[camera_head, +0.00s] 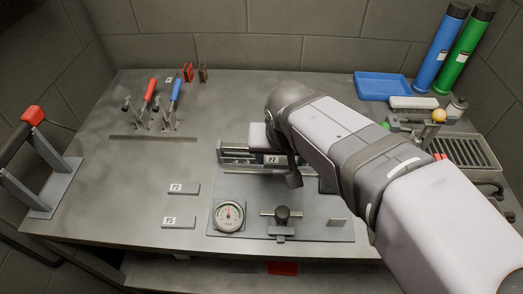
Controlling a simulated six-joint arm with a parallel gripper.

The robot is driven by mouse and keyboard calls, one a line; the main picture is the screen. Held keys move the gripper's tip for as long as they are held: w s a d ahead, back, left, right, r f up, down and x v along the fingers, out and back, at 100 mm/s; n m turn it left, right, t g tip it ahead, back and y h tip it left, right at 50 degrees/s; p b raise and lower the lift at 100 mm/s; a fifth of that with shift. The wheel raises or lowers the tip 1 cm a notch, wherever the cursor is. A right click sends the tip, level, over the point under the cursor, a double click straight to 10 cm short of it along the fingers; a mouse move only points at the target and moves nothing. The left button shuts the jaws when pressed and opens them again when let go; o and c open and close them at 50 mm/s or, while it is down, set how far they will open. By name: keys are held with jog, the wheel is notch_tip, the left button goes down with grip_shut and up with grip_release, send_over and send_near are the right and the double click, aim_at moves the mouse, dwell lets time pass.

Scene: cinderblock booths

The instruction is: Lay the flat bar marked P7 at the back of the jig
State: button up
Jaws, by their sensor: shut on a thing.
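My gripper (283,165) is over the back of the jig, shut on the flat bar marked P7 (270,159). The bar's label faces the camera. The bar lies close to the rail; I cannot tell whether it touches the jig or is held just above it. My arm and gripper hide the right end of the bar and the right back part of the jig.
A dial gauge (228,215) and a black-knobbed clamp (282,216) stand on the jig's front. Two labelled flat bars (184,188) (179,222) lie left of it. Toggle clamps (151,104) stand behind left. A blue tray (380,85) is at back right. The left middle table is clear.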

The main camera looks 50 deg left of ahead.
jog(key=shift+w+d+f, duration=0.1)
jog(key=shift+d, duration=0.25)
jog(key=shift+f, duration=0.15)
jog(key=shift+f+b, duration=2.1)
jog(key=shift+f, duration=0.05)
jog(key=shift+p, duration=0.3)
jog(key=shift+f+b, duration=0.65)
jog(key=shift+f, duration=0.4)
dwell(0.7)
jog(key=o, duration=1)
jog(key=shift+r, duration=0.15)
